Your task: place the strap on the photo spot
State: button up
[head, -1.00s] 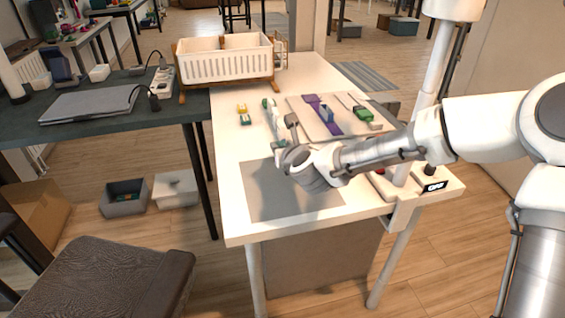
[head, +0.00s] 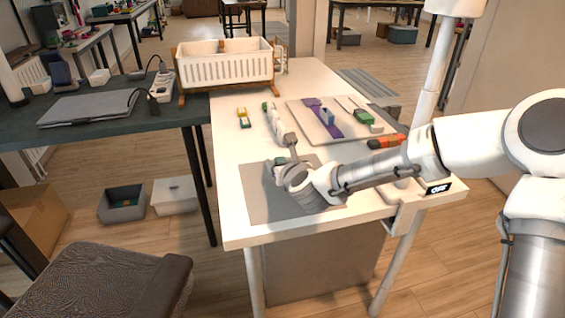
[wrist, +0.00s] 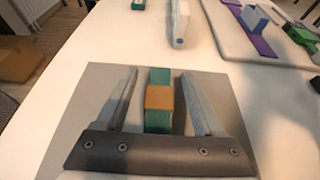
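A green strap with an orange band (wrist: 159,98) lies on the grey mat, the photo spot (wrist: 95,92), in the wrist view. My gripper (wrist: 160,75) is around it, one finger on each side, with a visible gap on both sides, so it is open. In the head view my gripper (head: 280,166) is low over the mat (head: 262,205), and only a small green bit of the strap shows by the fingers. I cannot tell how high the fingertips are above the mat.
Behind the mat lie a white tool (head: 271,119) and a yellow-green piece (head: 244,118). A board (head: 310,128) at the right holds a purple strip (head: 323,118) and a green tool (head: 364,117). A red-orange tool (head: 386,141) lies beside it. A white basket (head: 225,66) stands at the back.

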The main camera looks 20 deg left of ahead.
jog(key=shift+r, duration=0.25)
jog(key=p+v, duration=0.3)
jog(key=v, duration=0.8)
jog(key=shift+s+d+p, duration=0.1)
jog(key=shift+p, duration=0.25)
jog(key=shift+s+d, duration=0.15)
jog(key=shift+s, duration=0.15)
